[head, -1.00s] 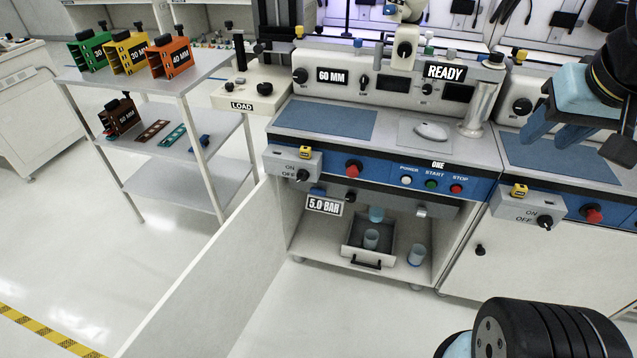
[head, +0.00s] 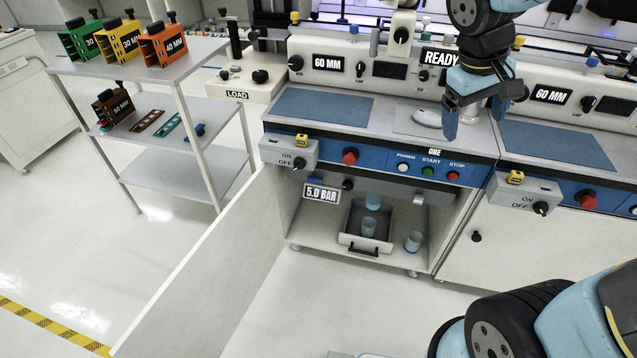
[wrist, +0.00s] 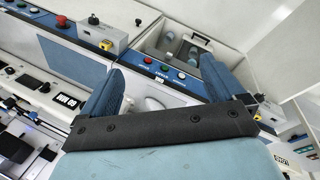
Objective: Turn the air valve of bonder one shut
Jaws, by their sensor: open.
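Bonder one (head: 440,168) has its lower cabinet open, with the door swung out to the left. Inside, high on the left, are a 5.0 BAR sign (head: 321,193), a small blue part (head: 315,181) just above it and a black knob (head: 347,184) to its right. I cannot tell for sure which of these is the air valve, or how it is set. My gripper (head: 476,112) is open and empty, fingers down, above the right end of bonder one's worktop, well away from the cabinet. Its blue fingers also show apart in the wrist view (wrist: 160,85).
The open door (head: 205,262) stands out as a wall at the left front. A drawer (head: 372,246) with cups sticks out inside the cabinet, and another cup (head: 413,242) stands beside it. A grey ON/OFF switch box (head: 288,153) juts out above. Floor in front is clear.

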